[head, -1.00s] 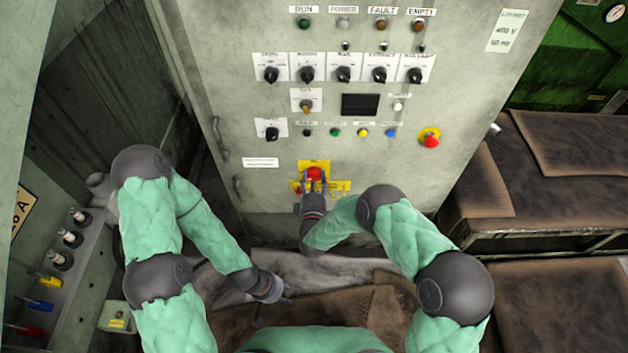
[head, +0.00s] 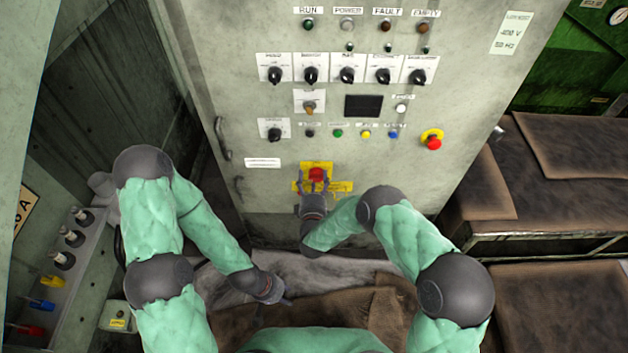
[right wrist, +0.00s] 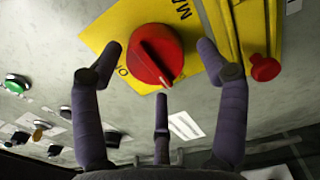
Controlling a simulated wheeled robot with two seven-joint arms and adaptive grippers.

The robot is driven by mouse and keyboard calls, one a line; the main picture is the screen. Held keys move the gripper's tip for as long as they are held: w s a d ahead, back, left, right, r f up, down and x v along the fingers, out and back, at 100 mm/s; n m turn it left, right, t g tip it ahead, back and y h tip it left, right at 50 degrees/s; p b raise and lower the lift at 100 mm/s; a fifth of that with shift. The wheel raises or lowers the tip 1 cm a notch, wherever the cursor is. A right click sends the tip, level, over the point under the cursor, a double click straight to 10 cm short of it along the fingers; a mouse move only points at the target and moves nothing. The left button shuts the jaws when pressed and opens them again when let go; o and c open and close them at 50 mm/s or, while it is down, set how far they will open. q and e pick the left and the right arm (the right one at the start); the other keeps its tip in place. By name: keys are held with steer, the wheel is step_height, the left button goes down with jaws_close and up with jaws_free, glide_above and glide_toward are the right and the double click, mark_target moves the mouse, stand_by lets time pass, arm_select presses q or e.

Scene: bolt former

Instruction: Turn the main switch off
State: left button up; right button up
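The main switch is a red rotary knob (head: 316,175) on a yellow plate (head: 306,166), low on the grey cabinet. In the right wrist view the knob (right wrist: 155,55) has a raised grip bar with a white mark at its lower end. An "O" is printed left of that mark. My right gripper (head: 313,189) is at the switch. In the right wrist view its fingers (right wrist: 163,75) are spread open around the knob, with gaps visible between them and it. My left gripper (head: 279,296) hangs low, away from the cabinet; its fingers are too small to read.
A red peg (right wrist: 264,68) on a yellow part sits beside the switch. A red emergency button (head: 434,143) on yellow is up to the right. Black selector knobs (head: 311,75) fill the upper panel. A cabinet handle (head: 221,138) is at the left. Brown-topped benches (head: 565,165) stand right.

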steer(key=shift+d+f, duration=0.1)
steer(key=shift+d, duration=0.05)
steer(key=shift+s, duration=0.25)
steer(key=s, duration=1.1)
steer(key=shift+s, duration=0.25)
